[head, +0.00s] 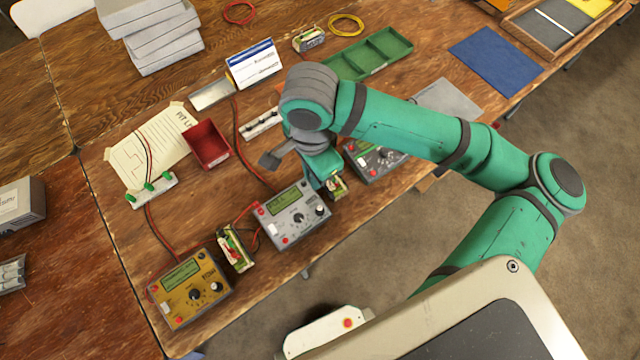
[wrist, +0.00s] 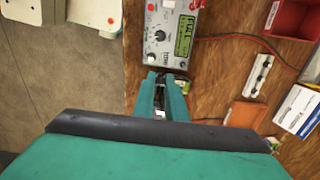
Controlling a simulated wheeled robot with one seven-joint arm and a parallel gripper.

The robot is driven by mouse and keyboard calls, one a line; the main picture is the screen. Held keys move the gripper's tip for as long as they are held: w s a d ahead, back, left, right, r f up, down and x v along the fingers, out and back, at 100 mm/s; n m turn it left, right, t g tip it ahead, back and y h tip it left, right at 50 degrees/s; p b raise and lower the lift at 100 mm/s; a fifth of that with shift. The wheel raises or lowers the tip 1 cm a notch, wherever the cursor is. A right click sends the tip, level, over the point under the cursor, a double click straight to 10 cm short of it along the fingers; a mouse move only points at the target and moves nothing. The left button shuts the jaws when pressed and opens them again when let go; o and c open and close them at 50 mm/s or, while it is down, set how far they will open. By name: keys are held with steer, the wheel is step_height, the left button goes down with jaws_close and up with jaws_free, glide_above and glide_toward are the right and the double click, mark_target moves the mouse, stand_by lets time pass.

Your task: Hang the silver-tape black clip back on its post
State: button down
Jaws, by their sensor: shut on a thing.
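My gripper (head: 327,178) points down over the table's front edge area, right of the grey charger, beside a small battery pack (head: 337,188). In the wrist view my gripper (wrist: 163,88) is shut on a small dark thing between its fingertips, right at the grey charger's edge. That thing is mostly hidden by the fingers, and I cannot make out silver tape on it. A white strip with dark posts (head: 262,123) lies behind the grey charger; it also shows in the wrist view (wrist: 262,72). Another white strip with green posts (head: 151,189) lies at the left.
The grey charger (head: 291,216) and gold charger (head: 190,288) stand along the front edge, with a battery pack (head: 234,248) between them. Another charger (head: 372,157) is partly behind my arm. A red bin (head: 207,145), a sign (head: 253,64) and a green tray (head: 372,55) stand farther back.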

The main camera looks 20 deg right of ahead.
steer(key=w, duration=0.6)
glide_above(303, 180)
step_height(303, 180, down, 4)
steer(key=shift+f, duration=0.25)
steer(key=shift+f, duration=0.1)
steer(key=shift+f, duration=3.4)
steer(key=shift+s+a+f, duration=0.1)
steer(key=shift+f, duration=0.05)
steer(key=shift+f, duration=0.1)
